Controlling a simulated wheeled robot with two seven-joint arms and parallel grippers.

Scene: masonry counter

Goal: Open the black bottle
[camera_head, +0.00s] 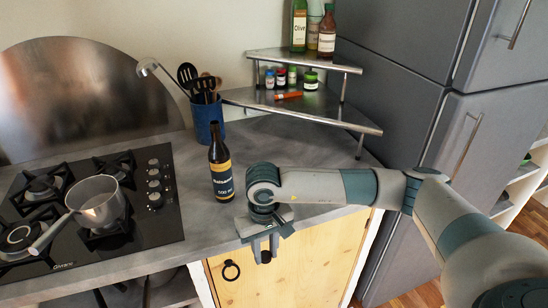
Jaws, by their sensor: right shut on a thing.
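The black bottle (221,172) stands upright on the grey counter, right of the hob. It is dark with a black and yellow label. Its neck top is small in the picture, and I cannot tell whether a cap sits on it. My right gripper (265,254) is to the right of and nearer than the bottle, apart from it, at the counter's front edge with its fingers pointing down. It is shut on a small dark thing, too small to identify. My left gripper is out of view.
A gas hob (90,205) with a steel saucepan (97,200) lies to the left. A blue utensil holder (207,118) stands behind the bottle. A corner shelf (300,100) holds jars and bottles. A grey fridge (440,130) stands at the right.

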